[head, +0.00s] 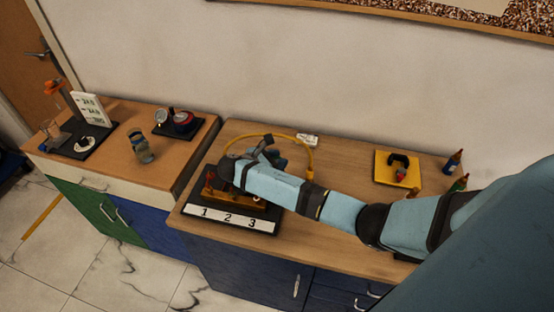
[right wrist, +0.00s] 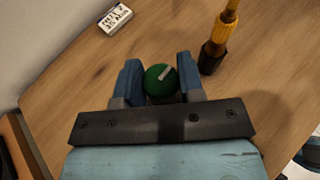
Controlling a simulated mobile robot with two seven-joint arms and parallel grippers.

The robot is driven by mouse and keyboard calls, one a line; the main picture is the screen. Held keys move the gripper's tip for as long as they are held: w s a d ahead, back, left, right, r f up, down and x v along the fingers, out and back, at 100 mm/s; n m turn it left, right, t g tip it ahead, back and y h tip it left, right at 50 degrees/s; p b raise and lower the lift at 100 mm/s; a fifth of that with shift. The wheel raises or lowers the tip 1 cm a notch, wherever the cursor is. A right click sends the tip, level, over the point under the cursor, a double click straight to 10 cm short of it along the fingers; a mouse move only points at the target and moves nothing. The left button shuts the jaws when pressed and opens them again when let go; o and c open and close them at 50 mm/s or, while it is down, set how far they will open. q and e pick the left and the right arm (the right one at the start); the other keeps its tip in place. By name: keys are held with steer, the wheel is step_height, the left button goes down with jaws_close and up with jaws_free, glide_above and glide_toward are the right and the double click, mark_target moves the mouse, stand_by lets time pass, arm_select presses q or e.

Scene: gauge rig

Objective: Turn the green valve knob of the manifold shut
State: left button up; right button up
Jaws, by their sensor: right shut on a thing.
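The manifold (head: 238,199) sits on a dark base with a white plate marked 1, 2, 3 (head: 228,217), on the near wooden counter. My right arm covers much of it in the head view. The green valve knob (right wrist: 158,83) shows in the right wrist view as a round green top with a pale grey pointer mark tilted toward the upper right. My right gripper (right wrist: 161,82) has its two blue fingers on either side of the knob, shut on it. In the head view the knob is hidden behind my arm and hand. My left gripper is not in view.
A yellow hose (head: 291,138) arches behind the manifold; its black-and-yellow connector (right wrist: 213,55) stands close right of the knob. The left counter holds a jar (head: 141,148) and gauge (head: 160,117).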

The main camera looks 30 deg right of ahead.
steer(key=shift+m+g, duration=0.4)
steer(key=shift+g, duration=0.1)
steer(key=o, duration=0.9)
steer(key=v, duration=1.3)
steer(key=shift+a+r, duration=0.15)
steer(key=shift+a, duration=0.25)
